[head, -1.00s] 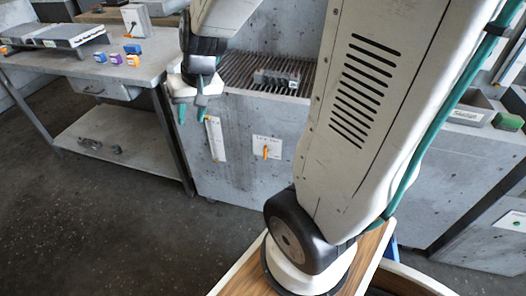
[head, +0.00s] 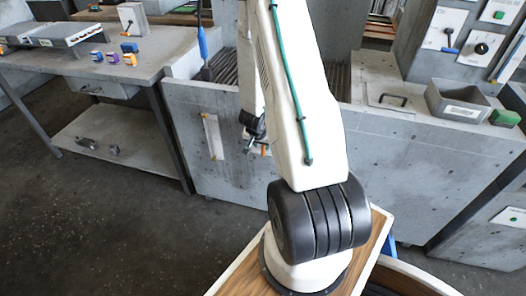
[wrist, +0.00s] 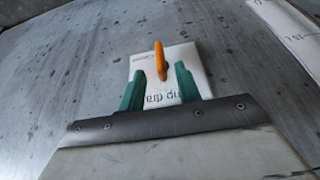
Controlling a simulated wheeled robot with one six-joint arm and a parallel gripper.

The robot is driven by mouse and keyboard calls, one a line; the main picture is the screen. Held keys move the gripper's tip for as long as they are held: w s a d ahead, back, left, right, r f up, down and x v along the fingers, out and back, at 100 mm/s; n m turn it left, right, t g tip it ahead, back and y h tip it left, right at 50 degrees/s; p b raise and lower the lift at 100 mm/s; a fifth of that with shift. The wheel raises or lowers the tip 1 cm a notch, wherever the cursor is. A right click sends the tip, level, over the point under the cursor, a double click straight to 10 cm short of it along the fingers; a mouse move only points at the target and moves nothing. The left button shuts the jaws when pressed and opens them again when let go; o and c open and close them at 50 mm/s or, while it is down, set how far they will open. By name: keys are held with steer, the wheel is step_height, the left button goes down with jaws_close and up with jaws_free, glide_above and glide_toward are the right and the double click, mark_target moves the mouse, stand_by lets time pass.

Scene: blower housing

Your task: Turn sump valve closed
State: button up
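The sump valve's orange lever (wrist: 161,62) sticks out from a white label plate (wrist: 183,54) on the grey housing wall in the wrist view. Part of the printed lettering on the plate shows below the lever. My gripper (wrist: 160,70) is open, with its two green fingers apart over the plate. The lever stands between the fingertips, with a gap visible on both sides; I cannot tell how deep it sits between them. In the head view the orange lever (head: 264,151) shows as a small tip beside my arm, and the plate is mostly hidden.
A long pale strip label (head: 212,137) is on the wall left of the valve. A workbench (head: 135,75) with small coloured blocks stands at the left. A grey bin (head: 460,100) and a green block (head: 504,118) sit at the right. The floor in front is clear.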

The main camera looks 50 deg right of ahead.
mark_target(262, 148)
steer(key=x, duration=0.6)
steer(key=shift+w+d+f, duration=0.15)
steer(key=shift+f, duration=0.05)
jaws_close()
